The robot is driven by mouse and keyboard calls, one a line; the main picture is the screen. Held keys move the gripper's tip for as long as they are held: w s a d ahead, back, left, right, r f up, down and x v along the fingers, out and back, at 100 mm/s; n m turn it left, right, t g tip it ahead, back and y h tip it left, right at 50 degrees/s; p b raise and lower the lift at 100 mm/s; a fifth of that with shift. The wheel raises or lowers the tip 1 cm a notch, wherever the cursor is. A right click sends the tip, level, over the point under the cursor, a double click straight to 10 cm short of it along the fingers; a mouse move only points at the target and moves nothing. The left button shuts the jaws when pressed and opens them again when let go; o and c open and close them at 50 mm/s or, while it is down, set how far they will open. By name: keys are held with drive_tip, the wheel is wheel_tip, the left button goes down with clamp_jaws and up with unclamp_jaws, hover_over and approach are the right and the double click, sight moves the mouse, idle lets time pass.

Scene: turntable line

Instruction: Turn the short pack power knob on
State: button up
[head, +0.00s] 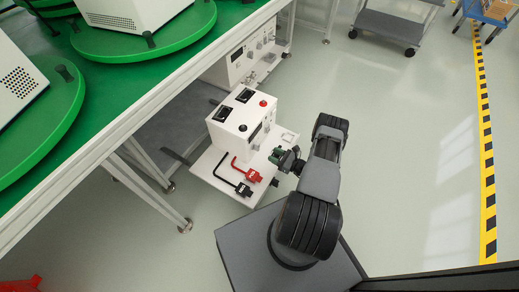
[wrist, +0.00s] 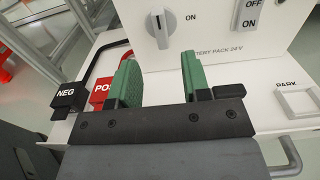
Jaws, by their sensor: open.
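A white battery pack (head: 240,128) stands on a low white shelf. Its front fills the upper wrist view (wrist: 230,50), lettered "...TERY PACK 24 V". A grey knob (wrist: 161,24) sits on that front at the upper middle; its dark mark points up, and the word ON is to its right. The knob cannot be made out in the head view. My gripper (head: 285,160) is in front of the pack. In the wrist view its green fingers (wrist: 161,65) are apart, with nothing between them. They are below the knob and do not touch it.
A black NEG plug (wrist: 68,96) and a red POS plug (wrist: 102,92) lie at the left of the shelf. A square marked PARK (wrist: 297,102) is at the right. Another white unit (head: 240,62) stands behind. Open floor (head: 400,180) is on the right.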

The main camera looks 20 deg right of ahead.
sight(259, 147)
drive_tip(key=b+x, duration=0.1)
drive_tip(key=x, duration=0.7)
drive_tip(key=shift+w+a, duration=0.1)
drive_tip(key=shift+c, duration=0.3)
clamp_jaws()
